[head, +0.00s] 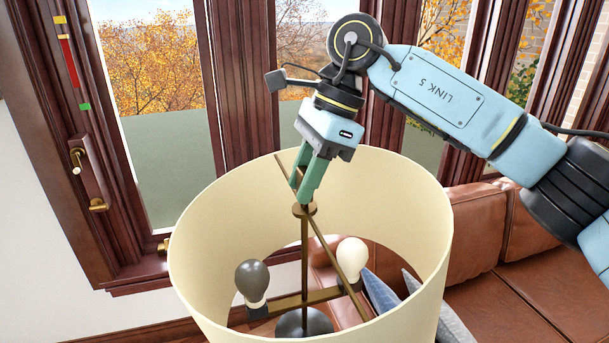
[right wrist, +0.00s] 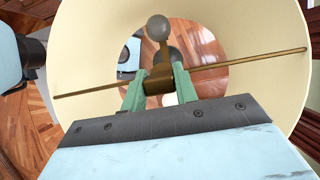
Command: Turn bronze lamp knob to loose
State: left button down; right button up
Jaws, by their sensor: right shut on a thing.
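The lamp has a wide cream shade (head: 405,215), open at the top, with a thin bronze rod across it. A bronze knob (head: 304,210) sits at the top of the central stem, where the rod crosses. My right gripper (head: 306,192) reaches down into the shade from above, its green fingers shut on the knob. In the right wrist view the bronze knob (right wrist: 159,87) shows between the two green fingertips, which hide its sides. The knob's turn marking cannot be seen. My left gripper is in neither view.
Inside the shade, a dark bulb (head: 252,279) and a white bulb (head: 352,256) stand on a bronze crossbar (head: 290,304). A brown leather sofa (head: 520,260) with cushions is behind at the right. A wooden-framed window (head: 165,160) is at the left.

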jog(key=o, duration=1)
jog(key=v, duration=1.3)
jog(key=shift+r+b, duration=0.25)
jog(key=shift+b, duration=0.1)
